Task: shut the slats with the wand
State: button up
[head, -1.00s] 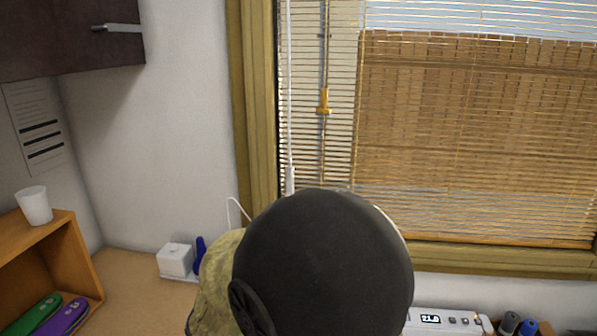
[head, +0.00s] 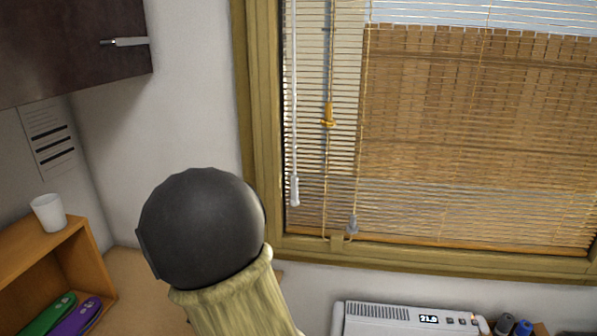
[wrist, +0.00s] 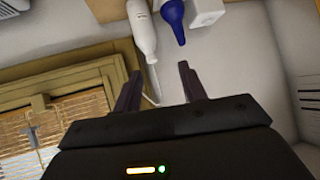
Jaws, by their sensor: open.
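The blind (head: 470,140) hangs in the window, its slats tilted open, with brown wall and sky showing between them. The white wand (head: 293,120) hangs straight down at the blind's left side, its thicker grip (head: 294,190) at the lower end, clear of my arm. In the wrist view part of the blind (wrist: 22,140) shows at lower left. My gripper (wrist: 158,75) is open and empty, its two dark fingers apart. It is hidden in the head view, where my arm stands left of and below the wand.
An orange cord tassel (head: 328,117) and a grey one (head: 352,225) hang right of the wand. A white device (head: 400,318) stands below the window. A wooden shelf (head: 85,255) is at left. A white tool (wrist: 143,28) and blue bulb (wrist: 173,18) lie beyond my fingers.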

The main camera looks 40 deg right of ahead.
jog(key=w+d+r+m+h+p, duration=0.2)
jog(key=d+r+m+h, duration=0.1)
jog(key=d+r+h, duration=0.25)
jog(key=m+g+h+p, duration=0.3)
jog(key=m+g+h, duration=0.3)
jog(key=h, duration=0.1)
send_near(293, 186)
jog(key=s+a, duration=0.1)
jog(key=a, duration=0.4)
jog(key=shift+w+d, duration=0.1)
jog(key=w+d+p, duration=0.1)
jog(key=d, duration=0.4)
jog(key=w+d+p, duration=0.1)
jog(key=d+p, duration=0.1)
jog(key=d, duration=0.4)
jog(key=w+d+p, duration=0.1)
jog(key=d+p, duration=0.1)
jog(key=d, duration=0.4)
grip_shut()
